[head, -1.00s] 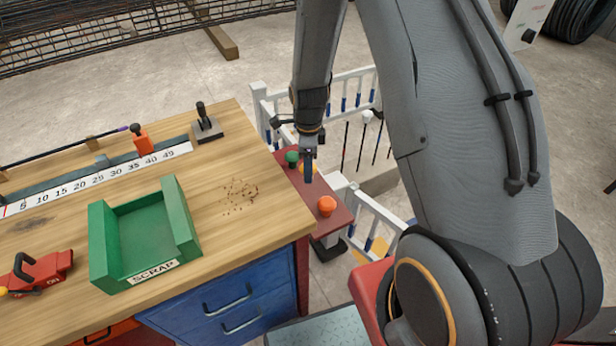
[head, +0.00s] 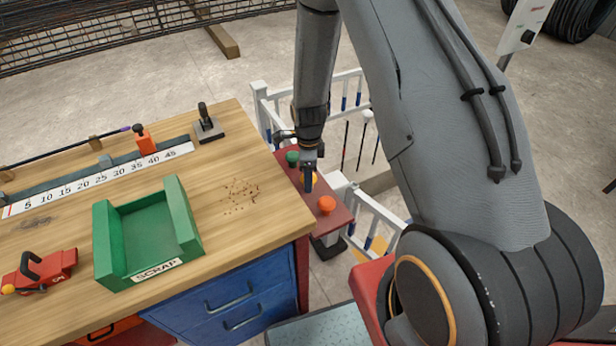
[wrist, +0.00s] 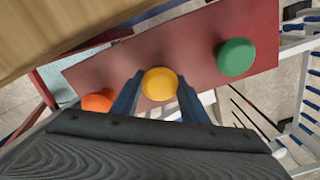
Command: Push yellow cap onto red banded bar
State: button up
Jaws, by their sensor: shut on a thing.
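The yellow cap (wrist: 160,83) is between the two fingers of my gripper (wrist: 157,95) in the wrist view, and the fingers are shut on it. It is over or on a dark red shelf (wrist: 110,65) beside the bench; I cannot tell whether it touches the shelf. In the head view my gripper (head: 309,182) points down at the shelf, with a bit of the yellow cap (head: 314,177) showing beside it.
A green cap (wrist: 235,57) and an orange cap (wrist: 97,101) sit on the shelf on either side of my gripper. A white railing (head: 262,102) with blue bands stands close behind. A wooden bench (head: 225,150) with a green scrap tray (head: 103,240) is at left.

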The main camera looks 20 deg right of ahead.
jog(key=o, duration=1)
jog(key=shift+o, duration=0.2)
